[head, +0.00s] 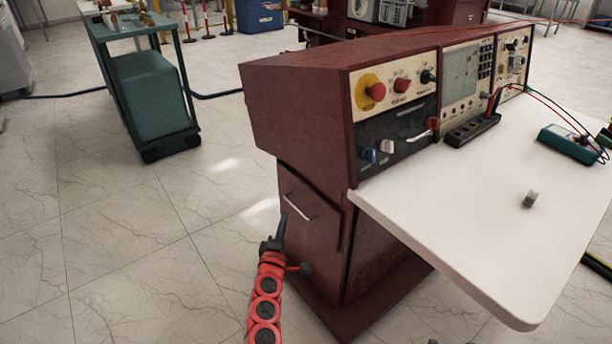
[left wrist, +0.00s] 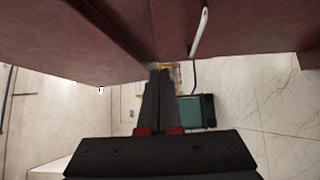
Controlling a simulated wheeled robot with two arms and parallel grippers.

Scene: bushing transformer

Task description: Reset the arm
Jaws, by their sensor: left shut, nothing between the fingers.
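My left arm (head: 267,300) is red with black joints and comes up from the bottom of the head view. My left gripper (head: 279,232) is black, shut and empty. It is beside the lower cabinet of the dark red control desk (head: 290,120), near the metal drawer handle (head: 297,206). I cannot tell whether it touches the cabinet. In the left wrist view the two fingers of the left gripper (left wrist: 158,100) lie together, with the dark red panel above them and the handle (left wrist: 199,32) to the upper right. My right gripper is not in view.
The desk has a red emergency button (head: 377,92), knobs and a white worktop (head: 470,210). A small grey block (head: 530,199) and a teal meter (head: 568,144) lie on the worktop. A green trolley (head: 150,95) stands at the back left. The tiled floor at left is clear.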

